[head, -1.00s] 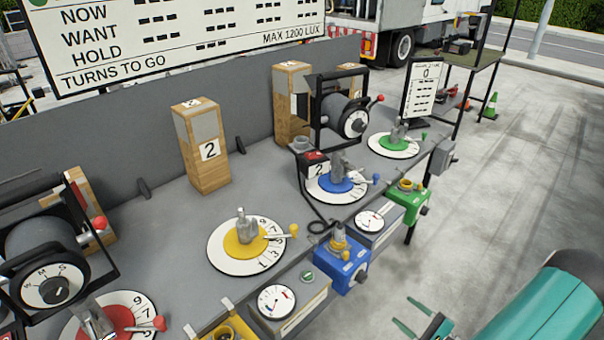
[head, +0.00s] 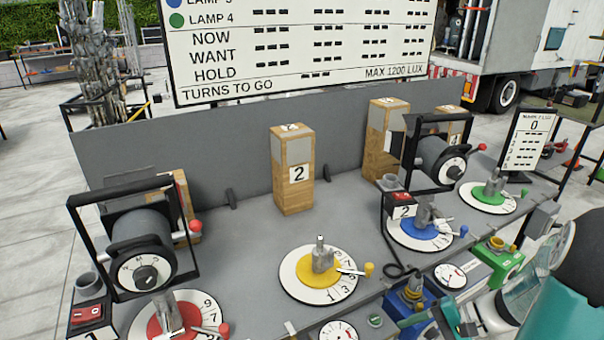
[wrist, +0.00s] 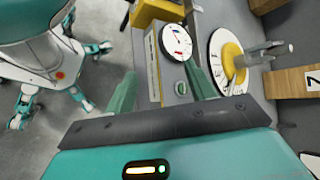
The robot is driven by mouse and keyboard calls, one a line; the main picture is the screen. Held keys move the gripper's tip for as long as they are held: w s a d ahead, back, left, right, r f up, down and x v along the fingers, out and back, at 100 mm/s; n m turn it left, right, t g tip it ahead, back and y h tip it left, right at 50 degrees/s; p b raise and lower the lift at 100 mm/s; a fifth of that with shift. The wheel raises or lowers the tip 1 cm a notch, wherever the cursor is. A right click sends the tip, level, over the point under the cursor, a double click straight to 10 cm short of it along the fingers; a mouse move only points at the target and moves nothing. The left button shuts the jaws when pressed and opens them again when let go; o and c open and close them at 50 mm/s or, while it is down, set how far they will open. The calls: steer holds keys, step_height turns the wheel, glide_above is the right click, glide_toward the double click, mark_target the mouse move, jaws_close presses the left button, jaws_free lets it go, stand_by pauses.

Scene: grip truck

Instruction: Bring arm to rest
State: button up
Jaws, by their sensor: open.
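My gripper (head: 425,325) is low at the right in the head view, at the bench's front edge near the blue box (head: 409,303). The teal arm behind it comes in from the right edge. In the wrist view my gripper (wrist: 158,70) shows two teal fingers spread apart with nothing held between them. Beyond the fingers are a grey box with a round meter (wrist: 176,42) and a green knob. The yellow dial (wrist: 231,60) lies to the right of the fingers there. How near the fingertips are to the boxes I cannot tell.
The grey bench carries the red dial (head: 160,308), yellow dial (head: 312,268), blue dial (head: 410,231) and green dial (head: 487,192). Two framed lamps (head: 140,243) (head: 440,160) and wooden blocks (head: 293,190) stand on it. Beyond the bench front is open floor (wrist: 105,15).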

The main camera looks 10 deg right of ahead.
steer(key=s+a+r+n+t+h, duration=0.1)
steer(key=s+a+r+n+h, duration=0.1)
steer(key=a+r+n+h, duration=0.3)
steer(key=s+a+r+n+t+h, duration=0.1)
steer(key=s+a+r+n+h, duration=0.2)
steer(key=a+r, duration=0.6)
step_height(320, 180, up, 4)
steer(key=shift+a+r+n+t+h, duration=0.15)
steer(key=shift+n+t+h, duration=0.25)
steer(key=shift+n+h, duration=0.7)
